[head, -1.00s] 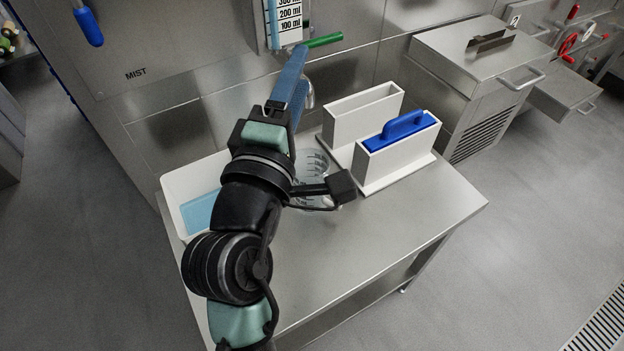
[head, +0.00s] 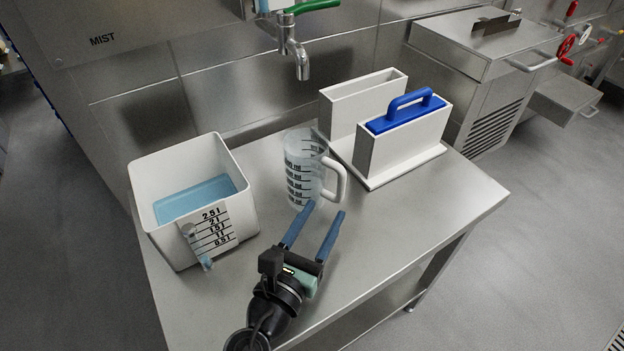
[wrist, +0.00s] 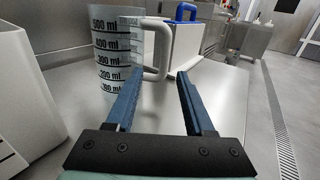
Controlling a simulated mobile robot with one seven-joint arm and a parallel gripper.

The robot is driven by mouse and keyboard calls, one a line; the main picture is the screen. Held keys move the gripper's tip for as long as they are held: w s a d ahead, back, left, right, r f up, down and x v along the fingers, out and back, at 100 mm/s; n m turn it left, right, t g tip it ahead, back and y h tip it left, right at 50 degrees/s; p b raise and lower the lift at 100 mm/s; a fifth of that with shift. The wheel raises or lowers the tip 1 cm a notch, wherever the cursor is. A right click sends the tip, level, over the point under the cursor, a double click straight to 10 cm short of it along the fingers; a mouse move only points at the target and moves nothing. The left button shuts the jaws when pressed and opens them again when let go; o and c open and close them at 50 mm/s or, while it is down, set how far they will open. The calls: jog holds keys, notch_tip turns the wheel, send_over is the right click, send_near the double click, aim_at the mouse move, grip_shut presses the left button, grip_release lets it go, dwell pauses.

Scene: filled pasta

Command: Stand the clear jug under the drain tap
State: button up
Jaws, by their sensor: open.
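The clear jug (head: 302,172) stands upright on the steel table, with black level marks and a white handle (head: 337,178) on its right side. A chrome tap (head: 300,60) with a green lever (head: 312,6) is on the wall behind and above it. I cannot tell whether the jug is directly beneath the spout. My gripper (head: 326,209) is open and empty, low in front of the jug. In the wrist view my gripper (wrist: 157,78) has its fingers apart. The jug (wrist: 112,60) is ahead to the left there, with its handle roughly ahead of the gap.
A white marked bin (head: 185,160) with blue liquid and a small front spigot (head: 205,262) stands left of the jug. A white two-slot holder (head: 400,155) with a blue-handled block (head: 405,112) stands close behind right. The table's front right is clear.

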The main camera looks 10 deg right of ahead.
aim_at(339, 197)
jog(key=shift+x, duration=1)
jog(key=w+d+b, duration=0.1)
jog(key=w+d+f, duration=0.1)
jog(key=w+d, duration=0.1)
jog(key=shift+w+d+f+b, duration=0.1)
jog(key=shift+w+d+b, duration=0.05)
jog(key=shift+w+b, duration=0.15)
jog(key=shift+w+d, duration=0.15)
jog(key=shift+w, duration=0.1)
grip_shut()
dwell(0.3)
